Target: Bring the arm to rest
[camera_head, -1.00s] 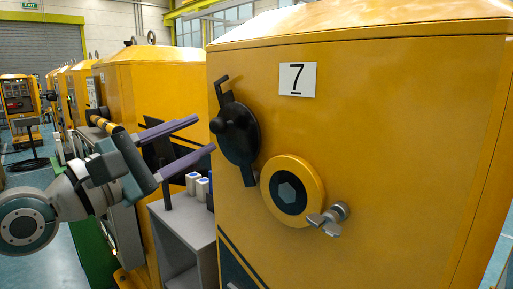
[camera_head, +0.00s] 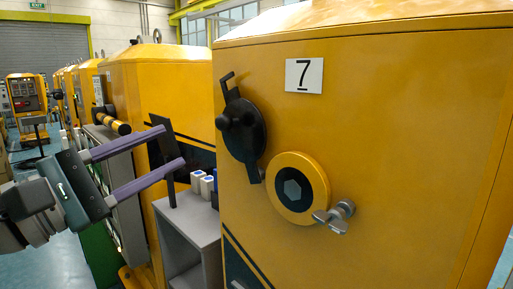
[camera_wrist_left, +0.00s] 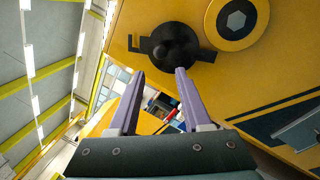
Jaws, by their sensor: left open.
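My left gripper (camera_head: 173,147) is open and empty, with its two purple fingers pointing right. In the head view it is left of the yellow number 7 cabinet (camera_head: 400,140), apart from it. The black rotary handle (camera_head: 241,128) with a round knob is on the cabinet's front, right of the fingertips. In the left wrist view the gripper (camera_wrist_left: 159,73) shows spread fingers with nothing between them, and the black handle (camera_wrist_left: 176,45) lies beyond the tips. My right gripper is not in view.
A yellow round dial (camera_head: 297,188) with a hex centre and a metal wing latch (camera_head: 335,217) are on the cabinet. A grey shelf (camera_head: 190,222) with small white and blue containers (camera_head: 206,185) stands below the fingers. More yellow cabinets (camera_head: 150,85) line up behind.

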